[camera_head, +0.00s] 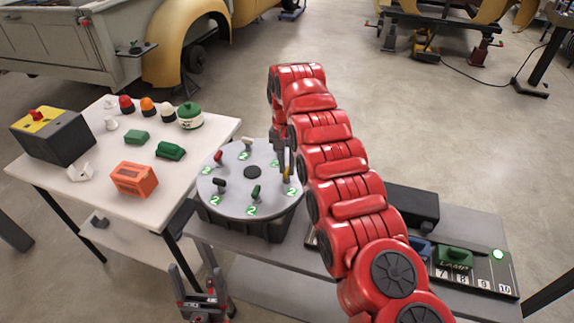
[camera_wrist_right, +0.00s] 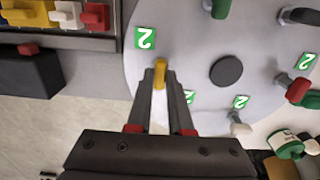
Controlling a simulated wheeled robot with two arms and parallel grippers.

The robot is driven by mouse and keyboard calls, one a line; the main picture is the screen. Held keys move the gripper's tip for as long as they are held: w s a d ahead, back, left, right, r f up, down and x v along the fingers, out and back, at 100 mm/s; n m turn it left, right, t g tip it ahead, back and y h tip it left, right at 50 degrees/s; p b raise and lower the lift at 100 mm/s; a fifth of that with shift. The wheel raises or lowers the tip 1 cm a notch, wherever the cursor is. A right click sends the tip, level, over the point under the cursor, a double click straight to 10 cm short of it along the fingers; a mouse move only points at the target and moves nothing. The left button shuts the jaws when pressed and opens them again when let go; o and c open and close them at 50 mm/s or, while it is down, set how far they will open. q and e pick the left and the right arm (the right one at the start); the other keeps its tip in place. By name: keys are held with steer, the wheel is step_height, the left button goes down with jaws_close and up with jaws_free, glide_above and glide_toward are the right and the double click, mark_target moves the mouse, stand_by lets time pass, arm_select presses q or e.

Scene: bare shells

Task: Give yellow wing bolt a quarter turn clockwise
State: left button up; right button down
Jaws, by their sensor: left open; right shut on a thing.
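The yellow wing bolt (camera_head: 287,176) stands near the right edge of the round grey plate (camera_head: 234,206). In the right wrist view the bolt (camera_wrist_right: 160,72) shows as a yellow tip between the fingertips. My right gripper (camera_head: 284,163) points down over it and is shut on it; the fingers (camera_wrist_right: 160,90) hide its lower part. A green label with a white 2 (camera_wrist_right: 145,37) lies beside the bolt. My left gripper (camera_head: 202,297) is open and empty, low in the head view, in front of the tables and away from the plate.
Red (camera_head: 218,157), white (camera_head: 247,143), black (camera_head: 220,184) and green (camera_head: 255,191) wing bolts stand around the plate. A white table (camera_head: 95,185) at left holds several parts. A black case (camera_head: 412,206) and numbered rack (camera_head: 480,277) sit right of the plate.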

mark_target(287, 170)
stand_by(0.3)
steer(key=c, duration=0.8)
jaws_free()
step_height(287, 170, up, 17)
steer(key=p, duration=1.7)
steer(key=shift+r, duration=0.2)
